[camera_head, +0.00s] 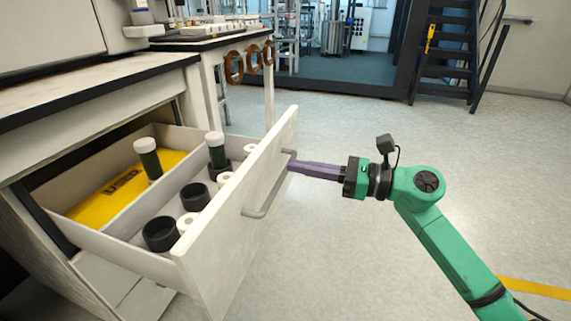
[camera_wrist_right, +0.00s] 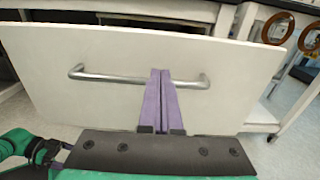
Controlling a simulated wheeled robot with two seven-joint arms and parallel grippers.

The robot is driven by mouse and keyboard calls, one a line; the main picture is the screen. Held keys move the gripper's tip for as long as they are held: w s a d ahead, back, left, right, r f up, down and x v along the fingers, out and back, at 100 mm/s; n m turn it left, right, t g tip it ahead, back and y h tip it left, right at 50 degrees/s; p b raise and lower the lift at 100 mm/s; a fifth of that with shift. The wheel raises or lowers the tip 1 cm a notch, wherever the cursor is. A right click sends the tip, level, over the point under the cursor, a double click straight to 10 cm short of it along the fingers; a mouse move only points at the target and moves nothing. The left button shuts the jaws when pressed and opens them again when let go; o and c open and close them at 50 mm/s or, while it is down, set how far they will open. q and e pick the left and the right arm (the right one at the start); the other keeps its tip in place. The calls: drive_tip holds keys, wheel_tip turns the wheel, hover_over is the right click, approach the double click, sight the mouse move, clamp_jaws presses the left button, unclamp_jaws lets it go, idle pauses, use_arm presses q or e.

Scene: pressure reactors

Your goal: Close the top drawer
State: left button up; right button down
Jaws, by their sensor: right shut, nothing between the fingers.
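The top drawer (camera_head: 222,254) is pulled far out of the white bench on the left, with its white front panel facing right. A grey bar handle (camera_head: 262,200) runs along the panel; it also shows in the right wrist view (camera_wrist_right: 105,78). My right gripper (camera_head: 291,166) is shut and empty, its purple fingers pointing at the panel near the handle's far end. In the right wrist view the paired fingers (camera_wrist_right: 160,75) reach the handle's height, right of its middle. I cannot tell whether the tips touch the panel or handle.
The drawer holds a yellow case (camera_head: 108,203), green-and-white bottles (camera_head: 148,158), black cups (camera_head: 160,233) and white rolls. The bench top (camera_head: 95,78) is above it. Brown rings (camera_head: 234,67) hang at a table behind. The floor (camera_head: 335,245) right of the drawer is clear.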

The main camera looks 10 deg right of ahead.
sight(270, 161)
drive_tip(key=shift+x, duration=1.8)
drive_tip(key=shift+w+a, duration=0.1)
